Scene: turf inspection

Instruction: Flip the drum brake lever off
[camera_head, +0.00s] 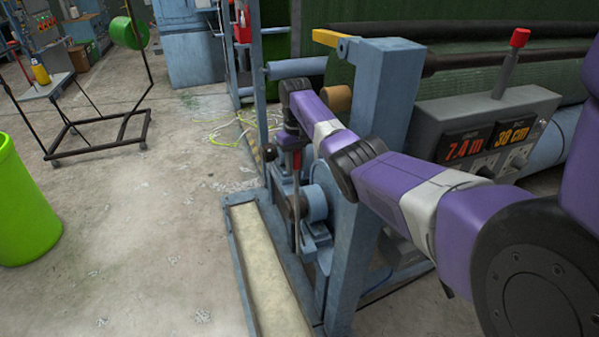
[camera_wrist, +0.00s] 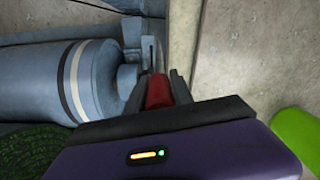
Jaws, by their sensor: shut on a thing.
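The drum brake lever has a red grip (camera_wrist: 158,92), which sits between the two dark fingers of my gripper (camera_wrist: 159,76) in the wrist view. My gripper is shut on this grip. In the head view my gripper (camera_head: 293,142) points down at the blue frame, and a bit of the red grip (camera_head: 297,160) shows below it. A thin metal shaft runs down from there beside a round blue hub (camera_head: 316,203). My fingers and wrist hide part of the lever.
A blue steel post (camera_head: 385,95) stands close to my arm. A grey console (camera_head: 480,125) with orange readouts and a red-knobbed stick (camera_head: 519,38) is at right. A blue roller (camera_wrist: 50,80) lies left of the fingers. A green bin (camera_head: 25,205) stands at left; floor between is open.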

